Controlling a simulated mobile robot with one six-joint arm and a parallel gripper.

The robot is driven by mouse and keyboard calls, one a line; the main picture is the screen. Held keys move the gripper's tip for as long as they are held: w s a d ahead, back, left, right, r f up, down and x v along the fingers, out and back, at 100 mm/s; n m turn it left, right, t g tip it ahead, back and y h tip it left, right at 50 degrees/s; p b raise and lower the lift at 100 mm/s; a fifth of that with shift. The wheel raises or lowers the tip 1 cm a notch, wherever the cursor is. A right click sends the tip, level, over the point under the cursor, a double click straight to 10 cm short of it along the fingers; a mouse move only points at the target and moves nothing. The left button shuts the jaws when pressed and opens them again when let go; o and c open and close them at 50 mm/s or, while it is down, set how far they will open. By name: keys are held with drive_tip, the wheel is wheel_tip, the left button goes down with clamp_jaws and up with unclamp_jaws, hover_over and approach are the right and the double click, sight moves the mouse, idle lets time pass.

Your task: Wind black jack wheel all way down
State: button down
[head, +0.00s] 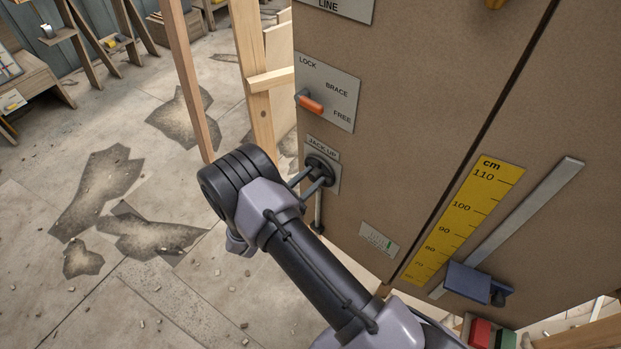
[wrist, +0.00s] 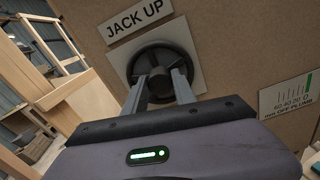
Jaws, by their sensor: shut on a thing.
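The black jack wheel (head: 321,167) is mounted on a pale plate on the brown panel, under a "JACK UP" label (head: 322,146). It also shows in the wrist view (wrist: 162,62), with its rim and part of its hub visible. My gripper (head: 309,181) reaches the wheel from the left in the head view. In the wrist view my gripper's two grey fingers (wrist: 162,84) are shut on the wheel. The fingertips and the lower part of the wheel are partly hidden.
Above the wheel is a LOCK/BRACE/FREE plate with an orange-tipped lever (head: 311,104). A small gauge card (head: 379,239) is below right. A yellow cm scale (head: 463,222) and blue slider block (head: 468,284) stand farther right.

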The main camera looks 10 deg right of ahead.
drive_tip(key=shift+n, duration=0.6)
drive_tip(key=c, duration=1)
unclamp_jaws()
drive_tip(key=p+v, duration=0.3)
drive_tip(key=v, duration=1.4)
drive_tip(key=shift+s+a, duration=0.15)
drive_tip(key=shift+a, duration=0.05)
